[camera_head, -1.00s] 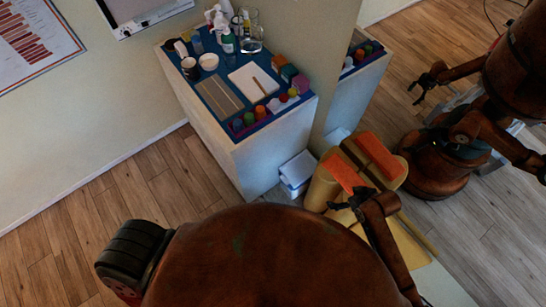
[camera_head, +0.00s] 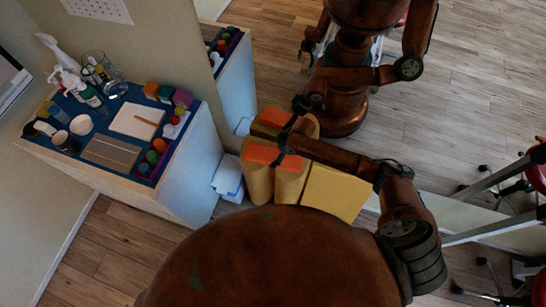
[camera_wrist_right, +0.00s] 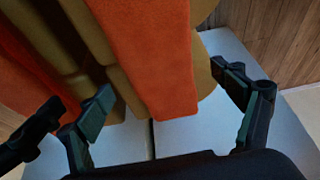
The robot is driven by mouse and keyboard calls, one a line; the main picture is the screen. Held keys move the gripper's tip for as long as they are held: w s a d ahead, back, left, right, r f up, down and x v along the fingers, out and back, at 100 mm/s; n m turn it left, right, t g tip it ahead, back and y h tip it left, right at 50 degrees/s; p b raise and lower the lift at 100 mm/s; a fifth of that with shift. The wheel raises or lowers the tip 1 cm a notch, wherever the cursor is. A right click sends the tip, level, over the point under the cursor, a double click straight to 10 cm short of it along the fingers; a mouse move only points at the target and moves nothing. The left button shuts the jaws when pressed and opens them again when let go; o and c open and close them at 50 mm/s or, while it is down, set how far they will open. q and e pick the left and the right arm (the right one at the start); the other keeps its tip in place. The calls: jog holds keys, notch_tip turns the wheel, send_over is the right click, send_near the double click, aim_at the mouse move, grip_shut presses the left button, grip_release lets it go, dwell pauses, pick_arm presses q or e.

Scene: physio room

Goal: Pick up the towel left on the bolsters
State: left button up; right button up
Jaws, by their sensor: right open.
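The orange towel (camera_head: 262,154) lies over the tops of the yellow bolsters (camera_head: 258,184) in the head view. My right gripper (camera_head: 287,150) is over the towel, its arm reaching in from the right. In the right wrist view the towel (camera_wrist_right: 153,50) hangs down between the spread fingers of the right gripper (camera_wrist_right: 162,82). The gripper is open, and I see no grip on the cloth. A second orange strip (camera_wrist_right: 28,75) shows at the left there; whether it is a reflection I cannot tell. My left gripper is not directly in view.
A wall mirror behind the bolsters reflects my arms and the towel. A white cabinet (camera_head: 188,165) with bottles, cups and coloured blocks stands left. A yellow block (camera_head: 335,192) is right of the bolsters. White boxes (camera_head: 228,178) stand between cabinet and bolsters.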

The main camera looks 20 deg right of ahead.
aim_at(274, 155)
jog(key=x, duration=0.3)
jog(key=shift+f+b, duration=0.15)
jog(key=shift+b, duration=0.15)
jog(key=c, duration=1.4)
jog(key=shift+o, duration=0.2)
